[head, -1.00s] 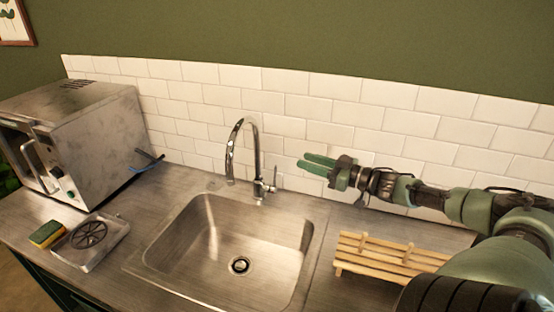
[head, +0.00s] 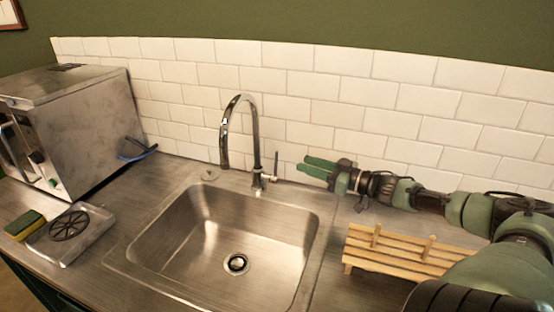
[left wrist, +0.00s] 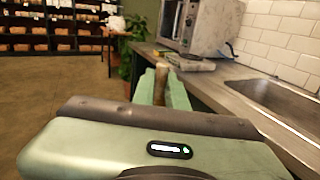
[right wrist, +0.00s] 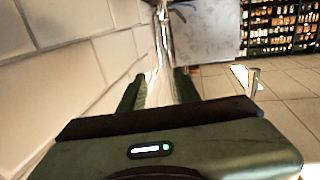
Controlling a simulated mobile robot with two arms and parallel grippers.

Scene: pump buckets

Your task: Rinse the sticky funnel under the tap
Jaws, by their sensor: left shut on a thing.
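The chrome tap (head: 253,140) arches over the steel sink (head: 215,225), with a small lever (head: 273,168) at its base. No water shows from it. My right gripper (head: 312,168) is just right of the lever, apart from it, pointing left. In the right wrist view its fingers (right wrist: 158,88) are apart and empty. My left gripper (left wrist: 163,85) shows only in the left wrist view. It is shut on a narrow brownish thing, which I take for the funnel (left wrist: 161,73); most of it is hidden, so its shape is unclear.
A wooden rack (head: 400,250) stands right of the sink, below my right arm. Left of the sink are a metal tray with a round dark grate (head: 70,225), a sponge (head: 24,226) and a steel oven (head: 75,130). The sink basin is empty.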

